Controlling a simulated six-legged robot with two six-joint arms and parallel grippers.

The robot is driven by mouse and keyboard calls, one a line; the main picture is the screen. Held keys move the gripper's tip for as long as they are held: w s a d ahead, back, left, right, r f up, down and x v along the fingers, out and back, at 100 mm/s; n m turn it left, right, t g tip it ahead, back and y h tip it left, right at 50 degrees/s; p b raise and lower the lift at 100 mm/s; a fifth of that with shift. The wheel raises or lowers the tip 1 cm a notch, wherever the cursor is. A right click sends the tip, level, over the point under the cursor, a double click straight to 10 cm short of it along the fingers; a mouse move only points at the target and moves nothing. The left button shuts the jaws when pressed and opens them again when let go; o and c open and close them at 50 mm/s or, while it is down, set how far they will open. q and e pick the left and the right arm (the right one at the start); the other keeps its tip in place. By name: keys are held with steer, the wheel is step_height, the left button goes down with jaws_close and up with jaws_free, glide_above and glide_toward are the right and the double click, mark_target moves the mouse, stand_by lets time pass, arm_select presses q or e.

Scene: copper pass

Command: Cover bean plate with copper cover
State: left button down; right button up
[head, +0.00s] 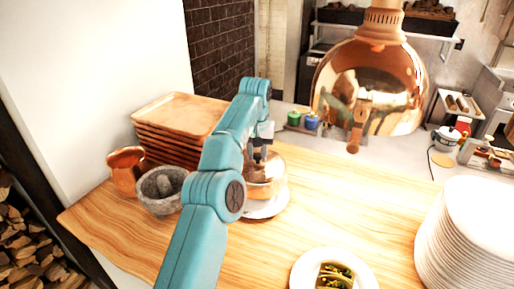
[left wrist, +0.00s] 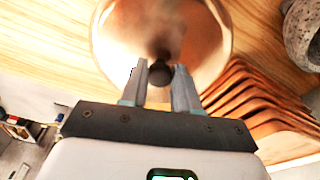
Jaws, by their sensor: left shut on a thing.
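The copper cover (head: 262,188) is a shiny dome with a dark knob, over a white plate (head: 270,210) in the middle of the counter. I cannot tell whether it touches that plate. My left gripper (head: 260,153) is above the dome, shut on its knob. In the left wrist view the fingers (left wrist: 162,78) sit on both sides of the dark knob, with the copper cover (left wrist: 208,40) beyond them. My right gripper is not in view.
A stone mortar (head: 158,200), a copper vessel (head: 125,172) and stacked wooden trays (head: 175,115) stand at left. A tall stack of white plates (head: 470,240) is at right. A copper heat lamp (head: 370,85) hangs behind. The wooden counter (head: 365,200) between is clear.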

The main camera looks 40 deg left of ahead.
mark_target(256, 164)
arm_select(q)
steer(key=shift+s+a+r, duration=0.1)
steer(key=shift+s+r, duration=0.05)
steer(key=shift+r, duration=0.05)
steer(key=shift+a+f, duration=0.2)
step_height(256, 164, down, 3)
steer(key=shift+d+f+b, duration=0.1)
steer(key=shift+f+b, duration=0.05)
steer(key=shift+b, duration=0.55)
steer(key=shift+d+f+b, duration=0.15)
steer(key=shift+f+b, duration=0.25)
steer(key=shift+f, duration=0.2)
steer(key=shift+a+f, duration=0.2)
steer(key=shift+f, duration=0.25)
steer(key=shift+d, duration=0.1)
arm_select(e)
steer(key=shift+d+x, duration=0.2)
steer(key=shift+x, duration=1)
arm_select(q)
steer(key=shift+r, duration=0.15)
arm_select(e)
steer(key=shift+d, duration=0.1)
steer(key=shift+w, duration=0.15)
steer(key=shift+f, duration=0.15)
